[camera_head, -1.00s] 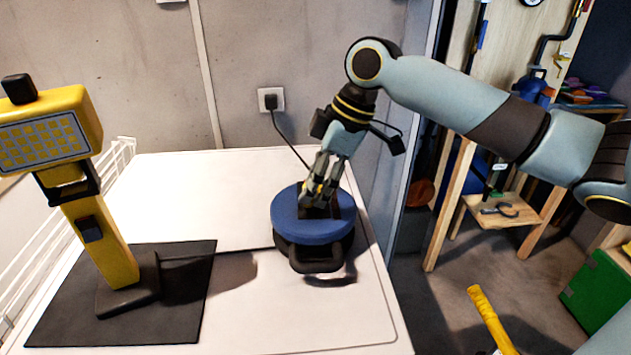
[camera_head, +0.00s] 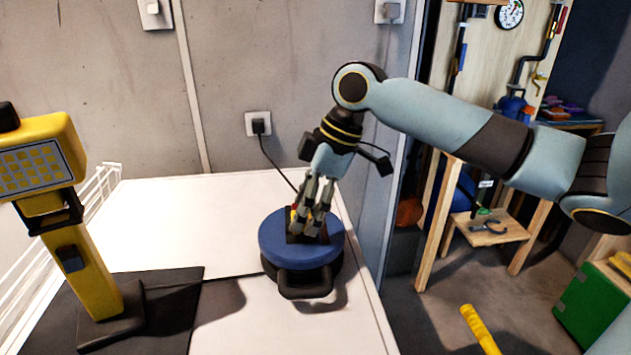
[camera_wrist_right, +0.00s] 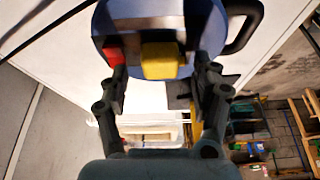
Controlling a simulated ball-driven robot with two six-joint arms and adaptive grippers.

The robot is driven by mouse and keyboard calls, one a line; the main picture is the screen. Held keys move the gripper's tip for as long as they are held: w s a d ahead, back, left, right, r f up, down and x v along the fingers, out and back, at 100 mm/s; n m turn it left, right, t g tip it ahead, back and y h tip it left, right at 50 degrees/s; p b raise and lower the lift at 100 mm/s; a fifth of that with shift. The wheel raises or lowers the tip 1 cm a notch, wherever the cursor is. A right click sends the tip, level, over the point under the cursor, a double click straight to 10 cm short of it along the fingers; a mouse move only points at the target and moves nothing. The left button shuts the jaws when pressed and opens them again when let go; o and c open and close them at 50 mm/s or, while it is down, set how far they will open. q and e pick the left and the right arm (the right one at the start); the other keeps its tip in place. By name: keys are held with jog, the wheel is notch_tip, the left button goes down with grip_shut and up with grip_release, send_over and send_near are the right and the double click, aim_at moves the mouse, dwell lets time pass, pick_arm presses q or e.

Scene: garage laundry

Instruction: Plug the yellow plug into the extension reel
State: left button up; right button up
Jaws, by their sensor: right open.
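The extension reel (camera_head: 275,238) has a blue round top and a dark base and handle. It stands near the right edge of the white surface. The yellow plug (camera_wrist_right: 160,60) is at the reel's top, between the spread fingers of my right gripper (camera_wrist_right: 160,88). A small yellow part of it shows in the head view (camera_head: 293,214), mostly hidden by the fingers. My right gripper (camera_head: 309,226) is open and points down over the reel. Whether the plug is fully seated in a socket cannot be told. My left gripper is not in view.
A red part (camera_wrist_right: 114,54) sits beside the plug. A yellow work lamp (camera_head: 90,265) stands on a black mat (camera_head: 170,335) at the left. A black cable runs from the wall outlet (camera_head: 258,124) down towards the reel. The white surface (camera_head: 190,215) behind the lamp is clear.

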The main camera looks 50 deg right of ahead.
jog(key=v, duration=1.1)
dwell(0.4)
